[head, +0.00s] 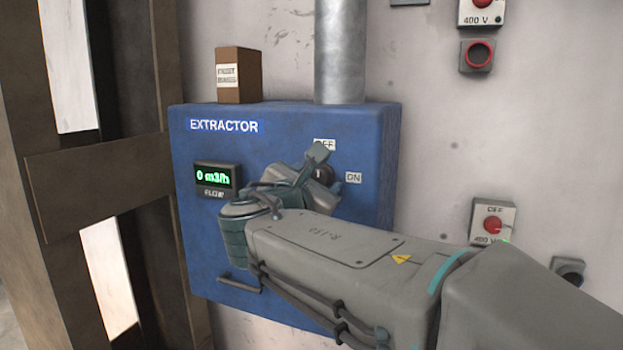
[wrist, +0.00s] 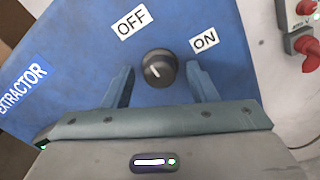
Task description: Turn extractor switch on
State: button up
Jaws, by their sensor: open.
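My gripper (wrist: 160,84) is open, with one finger on each side of the knob and visible gaps between. In the head view the knob (head: 323,174) is partly hidden by my gripper (head: 318,165). The display (head: 216,178) on the box reads 0 m3/h.
A metal pipe (head: 340,50) rises from the box top beside a small brown block (head: 238,75). Red 400 V switches (head: 492,224) and sockets (head: 477,55) are on the wall to the right. A brown frame (head: 95,180) stands close at left.

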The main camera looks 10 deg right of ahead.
jog(key=c, duration=1)
jog(key=shift+o, duration=0.2)
jog(key=shift+f+b, duration=0.15)
jog(key=shift+b, duration=0.35)
jog(key=shift+m+h+b, duration=0.4)
jog(key=shift+m+b, duration=8.7)
jog(key=shift+b, duration=0.7)
